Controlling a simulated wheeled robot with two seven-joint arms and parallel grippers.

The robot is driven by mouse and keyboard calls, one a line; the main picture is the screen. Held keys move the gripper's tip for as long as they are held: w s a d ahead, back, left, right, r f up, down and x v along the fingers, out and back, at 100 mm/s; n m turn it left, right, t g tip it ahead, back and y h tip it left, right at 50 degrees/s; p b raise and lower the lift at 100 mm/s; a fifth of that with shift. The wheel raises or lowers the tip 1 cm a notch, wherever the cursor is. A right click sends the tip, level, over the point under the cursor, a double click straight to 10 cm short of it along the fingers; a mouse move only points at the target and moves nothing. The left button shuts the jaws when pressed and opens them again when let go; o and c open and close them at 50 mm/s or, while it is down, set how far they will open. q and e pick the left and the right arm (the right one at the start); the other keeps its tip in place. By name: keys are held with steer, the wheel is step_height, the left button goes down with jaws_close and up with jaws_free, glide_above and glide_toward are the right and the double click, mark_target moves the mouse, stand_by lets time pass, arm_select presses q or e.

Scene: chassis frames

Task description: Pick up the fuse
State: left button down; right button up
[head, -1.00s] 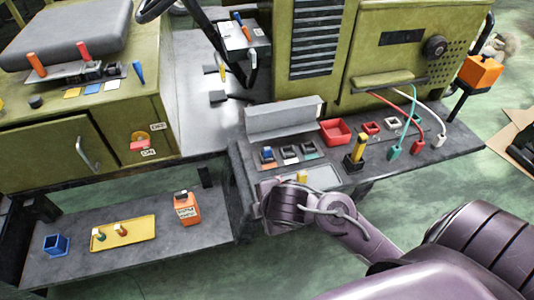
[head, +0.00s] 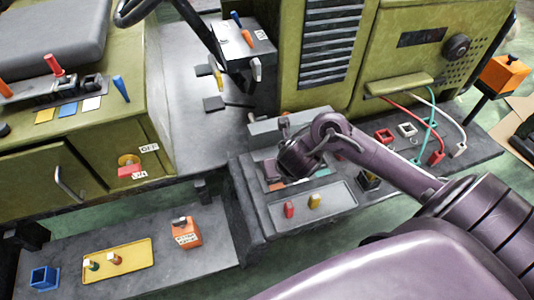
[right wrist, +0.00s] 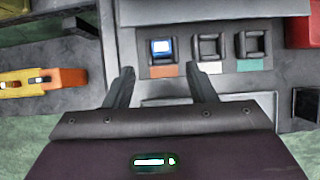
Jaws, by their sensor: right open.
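A blue block, apparently the fuse (right wrist: 161,47), sits in the leftmost of three black sockets in the right wrist view, above an orange label. The other two sockets (right wrist: 207,46) look empty. In the head view my right gripper (head: 272,172) is over this socket row and hides the blue block. In the right wrist view my right gripper (right wrist: 158,74) is open, its fingers apart, with nothing between them. The blue block appears just beyond the fingertips, roughly in line with the gap. My left gripper is not in view.
A red piece (head: 289,210) and a yellow piece (head: 314,201) stand on the grey panel's front plate. A lower shelf holds a yellow tray (head: 132,270), a blue bin (head: 44,277) and an orange box (head: 186,233). Cables (head: 434,125) hang at the right.

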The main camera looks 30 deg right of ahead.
steer(key=shift+b+x, duration=0.55)
steer(key=shift+x, duration=0.45)
steer(key=shift+b+x, duration=0.55)
steer(key=shift+x, duration=0.4)
steer(key=x, duration=0.1)
steer(key=b+x, duration=0.1)
steer(key=shift+w+d+f, duration=0.2)
steer(key=shift+w, duration=0.2)
steer(key=shift+w+d+f, duration=0.1)
steer(key=shift+w+f, duration=0.15)
steer(key=shift+f, duration=0.05)
steer(key=c, duration=1.1)
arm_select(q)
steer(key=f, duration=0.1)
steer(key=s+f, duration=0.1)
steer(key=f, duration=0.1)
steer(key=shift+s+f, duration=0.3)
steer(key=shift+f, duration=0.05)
arm_select(e)
steer(key=shift+o, duration=0.2)
steer(key=shift+r, duration=0.15)
